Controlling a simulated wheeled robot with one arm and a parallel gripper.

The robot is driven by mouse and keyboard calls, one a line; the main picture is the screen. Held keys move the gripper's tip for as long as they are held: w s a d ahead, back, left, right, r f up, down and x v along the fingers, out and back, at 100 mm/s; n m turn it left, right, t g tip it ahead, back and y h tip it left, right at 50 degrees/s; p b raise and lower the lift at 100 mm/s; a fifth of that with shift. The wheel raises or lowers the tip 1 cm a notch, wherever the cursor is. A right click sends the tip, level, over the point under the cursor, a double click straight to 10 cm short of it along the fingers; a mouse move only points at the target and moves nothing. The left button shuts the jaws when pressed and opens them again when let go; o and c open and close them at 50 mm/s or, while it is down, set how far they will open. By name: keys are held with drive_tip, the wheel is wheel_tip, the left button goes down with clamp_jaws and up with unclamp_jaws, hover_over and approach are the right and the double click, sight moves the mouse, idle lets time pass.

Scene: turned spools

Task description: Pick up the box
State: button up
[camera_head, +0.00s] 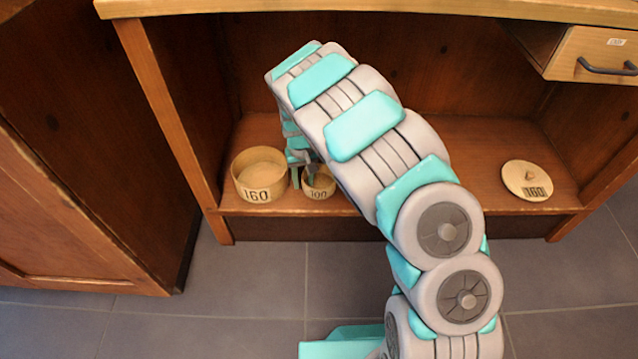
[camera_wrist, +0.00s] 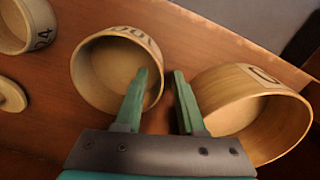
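Two round, open, pale wooden boxes stand on the low shelf in the head view. The larger box marked 160 (camera_head: 257,195) is on the left, the smaller box marked 100 (camera_head: 319,192) just right of it. My gripper (camera_head: 303,175) points down at the small box, one finger beside it. In the wrist view my gripper (camera_wrist: 161,72) is open and empty. Its left finger overlaps the opening of the small box (camera_wrist: 85,75); its right finger is in the gap before the larger box (camera_wrist: 290,125). Whether either finger touches a wall cannot be told.
A round lid marked 160 (camera_head: 522,172) lies at the shelf's right. A drawer (camera_head: 592,55) hangs above right. My arm hides the shelf's middle.

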drive_tip(key=shift+c, duration=0.4)
clamp_jaws()
idle(0.9)
